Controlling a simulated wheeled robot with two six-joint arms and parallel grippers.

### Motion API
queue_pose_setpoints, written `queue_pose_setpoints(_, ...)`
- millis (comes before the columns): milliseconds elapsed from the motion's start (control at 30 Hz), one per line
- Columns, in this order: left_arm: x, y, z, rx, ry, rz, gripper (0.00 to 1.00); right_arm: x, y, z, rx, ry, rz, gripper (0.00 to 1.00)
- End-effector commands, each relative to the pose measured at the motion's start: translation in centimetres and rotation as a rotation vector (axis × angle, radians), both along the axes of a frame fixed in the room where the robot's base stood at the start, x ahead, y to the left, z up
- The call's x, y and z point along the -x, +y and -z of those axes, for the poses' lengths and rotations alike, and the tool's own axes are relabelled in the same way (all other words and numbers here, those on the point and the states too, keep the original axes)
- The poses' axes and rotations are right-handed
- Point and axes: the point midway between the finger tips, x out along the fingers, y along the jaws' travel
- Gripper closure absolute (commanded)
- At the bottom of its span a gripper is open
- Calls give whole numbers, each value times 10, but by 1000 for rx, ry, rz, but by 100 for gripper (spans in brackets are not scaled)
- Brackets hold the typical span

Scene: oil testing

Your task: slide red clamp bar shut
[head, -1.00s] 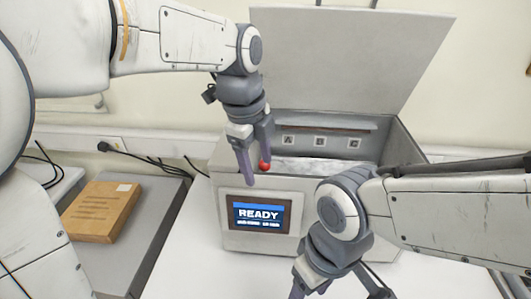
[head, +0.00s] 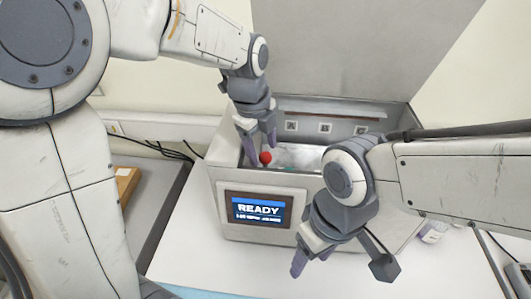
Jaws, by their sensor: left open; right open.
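A red ball-shaped knob (head: 265,157), the only red part I see, sits at the left end inside the opening of the white oil tester (head: 225,184). I cannot make out a bar attached to it. My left gripper (head: 262,150) points down into the opening, open, with its fingers close around or just behind the knob; I cannot tell if they touch it. My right gripper (head: 340,268) is open and empty in front of the tester's right side. The tester's lid (head: 350,45) stands open, tilted back.
The tester's screen (head: 258,209) reads READY. A brown box (head: 127,182) lies on the grey surface at the left, partly hidden by my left arm. Cables (head: 165,149) run behind it. A small pale container (head: 432,233) stands right of the tester. White table (head: 190,255) shows in front.

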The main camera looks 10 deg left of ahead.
Motion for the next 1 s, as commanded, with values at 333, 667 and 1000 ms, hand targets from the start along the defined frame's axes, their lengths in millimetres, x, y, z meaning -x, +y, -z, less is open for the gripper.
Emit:
queue_pose_setpoints(333,-6,-6,36,0,1,3,32,0,0,-9,0,0,-2,38)
queue_pose_setpoints(667,-6,-6,37,-1,0,4,55,0,0,-9,0,0,-2,38)
queue_pose_setpoints(1000,-6,-6,37,0,-1,3,100,0,0,-9,0,0,-1,38)
